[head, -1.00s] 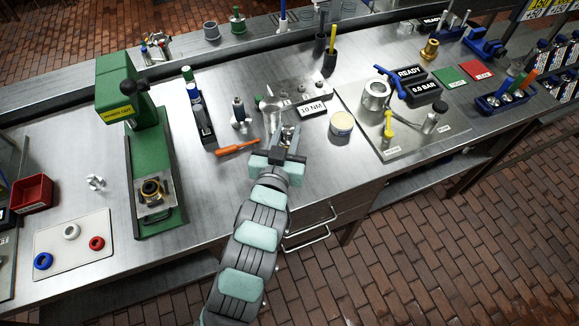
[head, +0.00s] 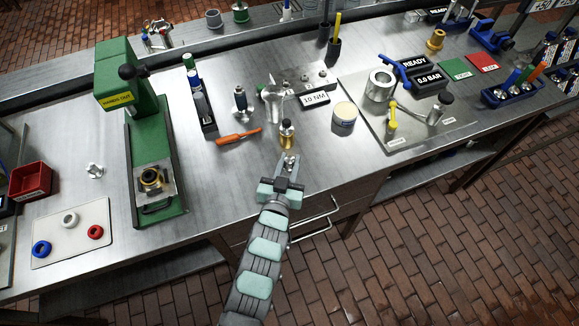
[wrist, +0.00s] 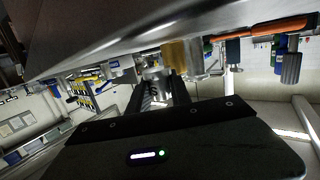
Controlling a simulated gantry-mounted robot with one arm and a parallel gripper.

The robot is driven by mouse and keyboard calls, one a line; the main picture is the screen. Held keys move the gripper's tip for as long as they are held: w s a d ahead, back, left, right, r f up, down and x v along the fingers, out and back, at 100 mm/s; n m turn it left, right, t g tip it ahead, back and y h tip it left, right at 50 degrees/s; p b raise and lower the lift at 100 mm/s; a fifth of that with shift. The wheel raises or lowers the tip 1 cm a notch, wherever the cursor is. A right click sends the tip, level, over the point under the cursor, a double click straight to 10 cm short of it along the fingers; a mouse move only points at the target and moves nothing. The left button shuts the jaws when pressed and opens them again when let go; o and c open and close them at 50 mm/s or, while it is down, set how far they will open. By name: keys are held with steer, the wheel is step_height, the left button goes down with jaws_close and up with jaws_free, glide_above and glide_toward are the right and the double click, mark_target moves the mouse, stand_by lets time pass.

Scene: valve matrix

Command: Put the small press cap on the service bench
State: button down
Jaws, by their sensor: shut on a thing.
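My gripper (head: 289,163) is shut on a small silver metal piece, which looks like the small press cap (wrist: 156,72). In the head view only a little of it shows between the fingers, near the front edge of the service bench (head: 235,185). In the wrist view it sits between the two dark fingers, with part of it hidden. A brass fitting with a dark top (head: 287,138) stands on the bench just beyond my fingertips, apart from them in the head view.
The 10 NM display (head: 314,99) and a round tin (head: 344,117) are behind and to the right. The green press (head: 153,150) stands at left. Bare bench lies between press and gripper.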

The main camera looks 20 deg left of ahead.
steer(key=shift+f, duration=1.25)
steer(key=shift+f, duration=0.15)
steer(key=c, duration=1.2)
jaws_free()
